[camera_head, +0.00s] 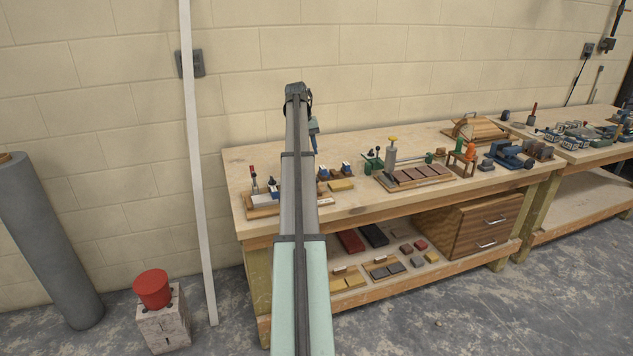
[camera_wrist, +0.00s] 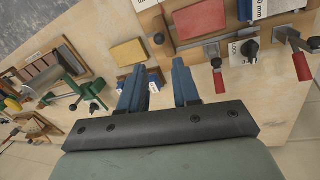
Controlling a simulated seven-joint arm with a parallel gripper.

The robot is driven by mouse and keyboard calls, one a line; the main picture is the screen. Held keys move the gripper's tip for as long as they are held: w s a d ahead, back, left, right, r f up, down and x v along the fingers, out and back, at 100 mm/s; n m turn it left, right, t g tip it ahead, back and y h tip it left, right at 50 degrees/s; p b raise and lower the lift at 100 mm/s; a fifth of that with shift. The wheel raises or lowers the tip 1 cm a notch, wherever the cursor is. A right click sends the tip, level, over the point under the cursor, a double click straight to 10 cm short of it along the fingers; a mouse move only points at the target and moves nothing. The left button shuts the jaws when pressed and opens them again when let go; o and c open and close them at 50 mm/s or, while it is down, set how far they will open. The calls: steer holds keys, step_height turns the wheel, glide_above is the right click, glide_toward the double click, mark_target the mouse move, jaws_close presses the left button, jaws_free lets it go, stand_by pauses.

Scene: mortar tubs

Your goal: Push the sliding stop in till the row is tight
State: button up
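My gripper (camera_wrist: 160,75) is in the wrist view with its two blue fingers apart, nothing clearly held between them. In the head view its blue tip (camera_head: 315,137) shows beside the arm, above the bench. A row of brown blocks sits in a wooden tray (camera_head: 448,178), with a grey upright with a yellow top (camera_head: 391,158) at its back edge; the brown row (camera_wrist: 42,72) is at the left of the wrist view. A board at the upper right of the wrist view carries a red block (camera_wrist: 199,18) and a knob marked LOCK (camera_wrist: 250,48). I cannot tell which part is the sliding stop.
Red-handled clamps (camera_wrist: 301,66) stand by the lock knob. A yellow block (camera_wrist: 128,53) and blue-and-white blocks lie near my fingers. The workbench (camera_head: 350,205) holds several other fixtures; a drawer unit (camera_head: 470,225) is below. A grey roll (camera_head: 50,240) stands at the left.

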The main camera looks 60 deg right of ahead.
mark_target(317, 180)
steer(key=f, duration=0.4)
steer(key=s+d+f, duration=0.1)
steer(key=f, duration=0.4)
steer(key=s+f, duration=0.1)
steer(key=f, duration=0.3)
steer(key=shift+s+d+f, duration=0.15)
steer(key=shift+d+f, duration=0.05)
steer(key=shift+d, duration=0.05)
steer(key=shift+c, duration=0.2)
steer(key=c, duration=0.5)
steer(key=shift+w+a, duration=1.55)
steer(key=shift+w, duration=0.05)
steer(key=o, duration=0.5)
steer(key=shift+o, duration=0.2)
step_height(317, 180, up, 14)
steer(key=w+a, duration=0.1)
steer(key=w, duration=0.1)
steer(key=shift+a+f, duration=0.2)
steer(key=shift+a, duration=0.05)
